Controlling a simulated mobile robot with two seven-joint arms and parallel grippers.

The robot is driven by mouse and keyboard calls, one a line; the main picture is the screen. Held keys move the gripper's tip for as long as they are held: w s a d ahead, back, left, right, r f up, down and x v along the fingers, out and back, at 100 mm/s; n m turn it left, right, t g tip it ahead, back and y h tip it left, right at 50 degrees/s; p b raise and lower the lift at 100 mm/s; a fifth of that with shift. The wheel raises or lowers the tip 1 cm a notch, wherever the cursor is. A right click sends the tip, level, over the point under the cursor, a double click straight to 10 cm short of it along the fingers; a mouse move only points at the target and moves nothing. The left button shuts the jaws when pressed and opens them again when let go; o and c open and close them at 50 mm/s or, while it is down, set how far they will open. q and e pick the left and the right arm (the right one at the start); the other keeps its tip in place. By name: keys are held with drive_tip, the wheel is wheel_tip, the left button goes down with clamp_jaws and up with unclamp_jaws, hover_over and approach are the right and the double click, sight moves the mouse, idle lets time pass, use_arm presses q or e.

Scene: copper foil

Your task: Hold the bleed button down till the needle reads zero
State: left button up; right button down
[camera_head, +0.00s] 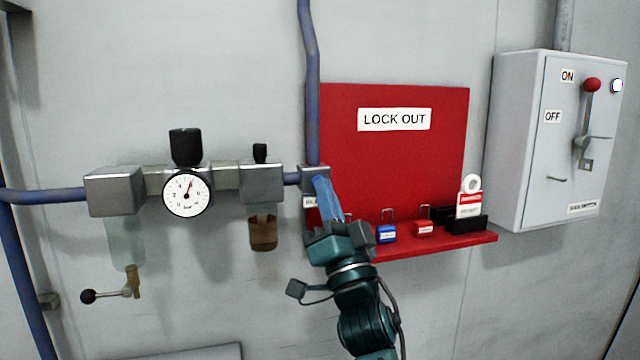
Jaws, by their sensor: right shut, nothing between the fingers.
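A white label (309,202) below the block is partly covered. My left gripper is not in view.
A red lock-out board (400,160) with a shelf (440,247) stands just right of the gripper. The shelf holds a blue padlock (386,234), a red padlock (424,229) and tags. A grey switch box (520,150) is at the far right. A lever valve (112,294) sits lower left.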

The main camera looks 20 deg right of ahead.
drive_tip(key=shift+w+d, duration=0.1)
drive_tip(key=shift+w, duration=0.4)
idle(3.1)
idle(4.0)
drive_tip(key=shift+s, duration=0.9)
